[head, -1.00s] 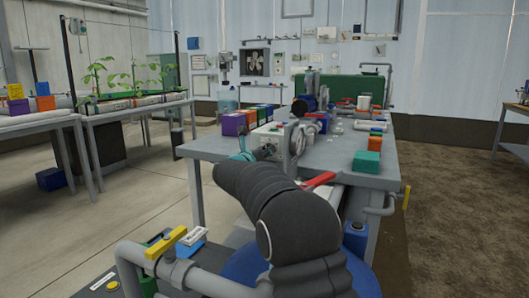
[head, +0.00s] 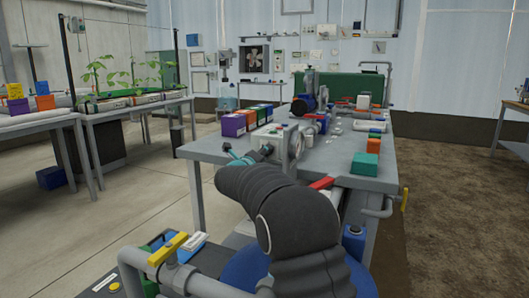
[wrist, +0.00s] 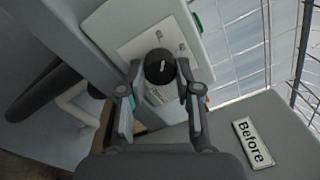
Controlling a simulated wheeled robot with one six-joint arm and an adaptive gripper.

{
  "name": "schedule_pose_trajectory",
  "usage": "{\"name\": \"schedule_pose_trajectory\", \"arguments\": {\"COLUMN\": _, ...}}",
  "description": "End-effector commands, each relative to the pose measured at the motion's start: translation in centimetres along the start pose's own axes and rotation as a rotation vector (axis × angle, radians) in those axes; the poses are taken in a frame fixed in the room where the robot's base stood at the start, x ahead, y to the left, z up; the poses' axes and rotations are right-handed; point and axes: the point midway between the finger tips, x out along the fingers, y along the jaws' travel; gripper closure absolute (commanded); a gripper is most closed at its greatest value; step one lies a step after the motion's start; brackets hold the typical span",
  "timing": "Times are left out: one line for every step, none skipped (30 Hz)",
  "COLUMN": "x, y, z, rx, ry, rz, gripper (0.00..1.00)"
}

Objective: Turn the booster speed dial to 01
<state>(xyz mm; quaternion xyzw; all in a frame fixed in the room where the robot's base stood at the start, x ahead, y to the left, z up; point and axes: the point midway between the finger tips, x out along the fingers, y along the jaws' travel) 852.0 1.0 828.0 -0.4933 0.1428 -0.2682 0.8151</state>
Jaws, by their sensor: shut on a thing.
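The booster speed dial (wrist: 160,67) is a round black knob with a short white mark, on a pale plate (wrist: 150,40) in the wrist view. The mark runs nearly upright in the picture. My gripper (wrist: 160,84) has its two fingers on either side of the knob and is shut on it. A small label below the knob is partly hidden and too small to read; I cannot make out any number. In the head view my gripper (head: 240,155) is at the near left side of a light grey box (head: 270,137) on the bench; the dial is hidden there.
A "Before" label (wrist: 253,142) is on a grey surface at lower right in the wrist view. In the head view, a red handle (head: 321,183) is close beside my arm. Several coloured boxes (head: 235,124) stand behind the grey box. Pipework with a yellow handle (head: 167,248) is at front left.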

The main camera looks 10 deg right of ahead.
Motion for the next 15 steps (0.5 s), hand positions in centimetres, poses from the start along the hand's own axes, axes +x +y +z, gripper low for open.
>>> {"name": "schedule_pose_trajectory", "arguments": {"x": -0.03, "y": -0.16, "z": 0.23, "rx": -0.030, "ry": -0.005, "rz": 0.001, "gripper": 1.00}}
{"name": "schedule_pose_trajectory", "arguments": {"x": -0.03, "y": -0.15, "z": 0.23, "rx": -0.048, "ry": -0.005, "rz": 0.000, "gripper": 1.00}}
{"name": "schedule_pose_trajectory", "arguments": {"x": -0.03, "y": -0.15, "z": 0.22, "rx": -0.071, "ry": -0.006, "rz": 0.000, "gripper": 1.00}}
{"name": "schedule_pose_trajectory", "arguments": {"x": -0.04, "y": -0.14, "z": 0.22, "rx": -0.087, "ry": -0.007, "rz": 0.000, "gripper": 1.00}}
{"name": "schedule_pose_trajectory", "arguments": {"x": -0.04, "y": -0.13, "z": 0.22, "rx": -0.102, "ry": -0.008, "rz": 0.000, "gripper": 1.00}}
{"name": "schedule_pose_trajectory", "arguments": {"x": -0.04, "y": -0.12, "z": 0.21, "rx": -0.121, "ry": -0.009, "rz": 0.000, "gripper": 1.00}}
{"name": "schedule_pose_trajectory", "arguments": {"x": -0.04, "y": -0.12, "z": 0.21, "rx": -0.133, "ry": -0.009, "rz": -0.001, "gripper": 1.00}}
{"name": "schedule_pose_trajectory", "arguments": {"x": -0.04, "y": -0.11, "z": 0.21, "rx": -0.145, "ry": -0.010, "rz": -0.001, "gripper": 1.00}}
{"name": "schedule_pose_trajectory", "arguments": {"x": -0.04, "y": -0.09, "z": 0.20, "rx": -0.159, "ry": -0.011, "rz": -0.001, "gripper": 1.00}}
{"name": "schedule_pose_trajectory", "arguments": {"x": -0.04, "y": -0.09, "z": 0.20, "rx": -0.167, "ry": -0.011, "rz": -0.001, "gripper": 1.00}}
{"name": "schedule_pose_trajectory", "arguments": {"x": -0.05, "y": -0.08, "z": 0.19, "rx": -0.175, "ry": -0.011, "rz": -0.001, "gripper": 1.00}}
{"name": "schedule_pose_trajectory", "arguments": {"x": -0.05, "y": -0.07, "z": 0.19, "rx": -0.184, "ry": -0.012, "rz": -0.001, "gripper": 1.00}}
{"name": "schedule_pose_trajectory", "arguments": {"x": -0.05, "y": -0.06, "z": 0.18, "rx": -0.190, "ry": -0.012, "rz": -0.001, "gripper": 1.00}}
{"name": "schedule_pose_trajectory", "arguments": {"x": -0.05, "y": -0.05, "z": 0.18, "rx": -0.194, "ry": -0.012, "rz": -0.001, "gripper": 1.00}}
{"name": "schedule_pose_trajectory", "arguments": {"x": -0.05, "y": -0.05, "z": 0.18, "rx": -0.199, "ry": -0.012, "rz": -0.001, "gripper": 1.00}}
